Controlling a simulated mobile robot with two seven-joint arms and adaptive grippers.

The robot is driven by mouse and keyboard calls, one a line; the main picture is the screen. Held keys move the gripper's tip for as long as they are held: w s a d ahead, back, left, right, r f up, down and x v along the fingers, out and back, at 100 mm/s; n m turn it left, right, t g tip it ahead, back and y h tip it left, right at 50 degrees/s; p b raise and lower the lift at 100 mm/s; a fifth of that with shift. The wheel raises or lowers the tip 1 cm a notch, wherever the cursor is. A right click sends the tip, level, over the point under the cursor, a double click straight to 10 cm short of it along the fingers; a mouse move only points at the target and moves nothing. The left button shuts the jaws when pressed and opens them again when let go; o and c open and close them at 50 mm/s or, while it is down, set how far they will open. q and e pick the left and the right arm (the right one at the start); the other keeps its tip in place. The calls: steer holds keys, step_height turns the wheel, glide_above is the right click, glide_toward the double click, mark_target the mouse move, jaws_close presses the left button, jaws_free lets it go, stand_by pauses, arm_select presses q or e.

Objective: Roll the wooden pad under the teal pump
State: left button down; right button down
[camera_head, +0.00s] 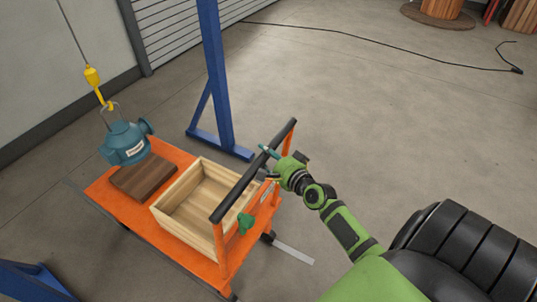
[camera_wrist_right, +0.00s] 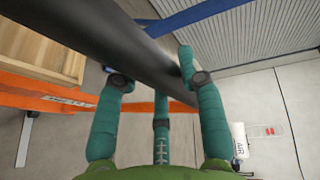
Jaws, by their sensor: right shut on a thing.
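The teal pump (camera_head: 124,145) hangs from a hook below a yellow hoist block at the left. The wooden pad (camera_head: 143,179), a dark brown block, lies on the orange cart (camera_head: 102,186) near its far left end. In the picture the pump's lower side overlaps the pad's far edge; I cannot tell the gap between them. My right gripper (camera_head: 267,153) is shut on the black push handle (camera_head: 236,184) of the cart. In the right wrist view its teal fingers (camera_wrist_right: 160,85) are around the dark bar. My left gripper is not in view.
An open wooden crate (camera_head: 165,217) sits on the cart between pad and handle. A blue post (camera_head: 216,85) with a foot stands behind the cart; another blue foot (camera_head: 32,282) is at lower left.

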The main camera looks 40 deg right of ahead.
steer(key=shift+w+a, duration=0.1)
steer(key=shift+w, duration=0.1)
steer(key=c, duration=0.7)
jaws_free()
steer(key=shift+c, duration=0.2)
steer(key=shift+s, duration=0.45)
steer(key=s+r, duration=0.2)
steer(key=s, duration=0.9)
steer(key=shift+r, duration=0.15)
steer(key=s+a+f+n+g, duration=0.1)
steer(key=s+f+n+g, duration=0.25)
steer(key=f, duration=0.65)
steer(key=s+a+f+n+g, duration=0.2)
steer(key=s+f, duration=0.2)
steer(key=f, duration=0.7)
steer(key=s+a+f+n+g, duration=0.1)
steer(key=s+f+n+g, duration=0.15)
steer(key=f, duration=0.75)
steer(key=s+a+f+n+g, duration=0.3)
steer(key=s+a+f+n, duration=0.2)
steer(key=s, duration=0.6)
steer(key=s+a+f+n+g+b, duration=0.1)
steer(key=s+a+f+n+g, duration=0.3)
steer(key=s+f, duration=0.6)
steer(key=s+a+n, duration=0.1)
steer(key=n, duration=0.1)
steer(key=shift+s+f+n, duration=0.25)
steer(key=shift+s+n, duration=0.15)
